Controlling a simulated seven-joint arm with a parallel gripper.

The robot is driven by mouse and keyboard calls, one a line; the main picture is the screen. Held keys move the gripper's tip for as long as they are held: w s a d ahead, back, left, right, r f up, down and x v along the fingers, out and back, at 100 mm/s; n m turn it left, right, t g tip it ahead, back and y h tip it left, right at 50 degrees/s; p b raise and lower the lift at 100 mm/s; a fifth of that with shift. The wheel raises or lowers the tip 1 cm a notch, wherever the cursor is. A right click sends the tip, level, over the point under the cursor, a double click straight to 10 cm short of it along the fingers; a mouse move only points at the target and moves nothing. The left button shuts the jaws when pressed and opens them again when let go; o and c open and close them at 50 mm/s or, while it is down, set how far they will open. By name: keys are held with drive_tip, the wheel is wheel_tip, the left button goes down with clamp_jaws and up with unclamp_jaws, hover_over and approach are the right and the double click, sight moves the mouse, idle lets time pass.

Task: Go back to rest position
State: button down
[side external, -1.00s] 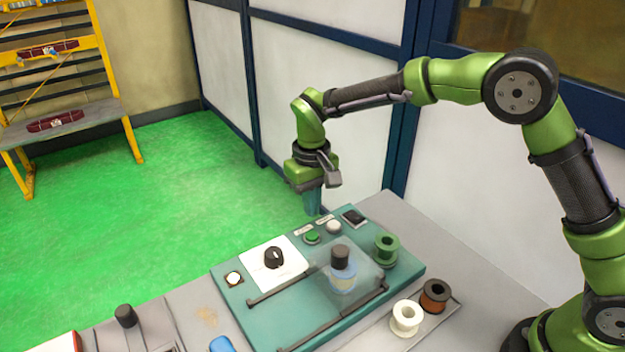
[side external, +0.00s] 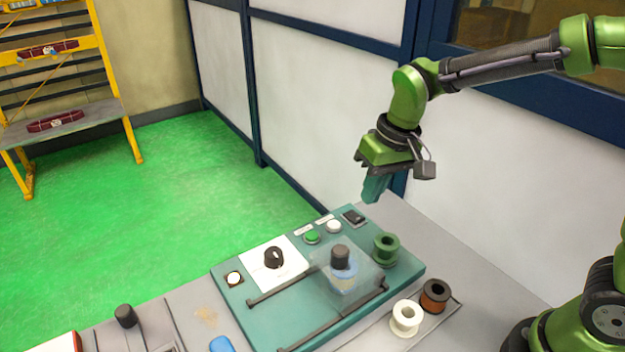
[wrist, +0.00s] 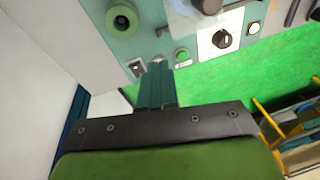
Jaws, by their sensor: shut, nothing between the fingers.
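My gripper (side external: 374,190) hangs in the air above the back right corner of the teal winding station (side external: 235,298), its teal fingers shut and empty. In the wrist view my gripper (wrist: 157,107) also shows its fingers together, with nothing between them. The station carries a green spool (side external: 385,249), a green button (side external: 312,237), a white button (side external: 334,226), a black knob (side external: 274,257) on a white plate, and a clear cover over a black-topped cylinder (side external: 341,257). My gripper touches none of these.
A white spool (side external: 406,318) and a copper-brown spool (side external: 435,296) stand on a small tray at the table's front right. A blue object (side external: 222,344) lies at the front edge. White panels (side external: 320,110) stand behind. Open green floor (side external: 150,220) lies left.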

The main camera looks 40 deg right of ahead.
drive_tip(key=s+d+r+m+t, duration=0.1)
drive_tip(key=s+d+r+t, duration=0.1)
drive_tip(key=s, duration=0.4)
drive_tip(key=s+d+r+m+t, duration=0.1)
drive_tip(key=s+d+r+t, duration=0.2)
drive_tip(key=s, duration=0.4)
drive_tip(key=shift+s+d+r+m, duration=0.25)
drive_tip(key=shift+d+r+m, duration=0.05)
drive_tip(key=shift+d+r, duration=0.55)
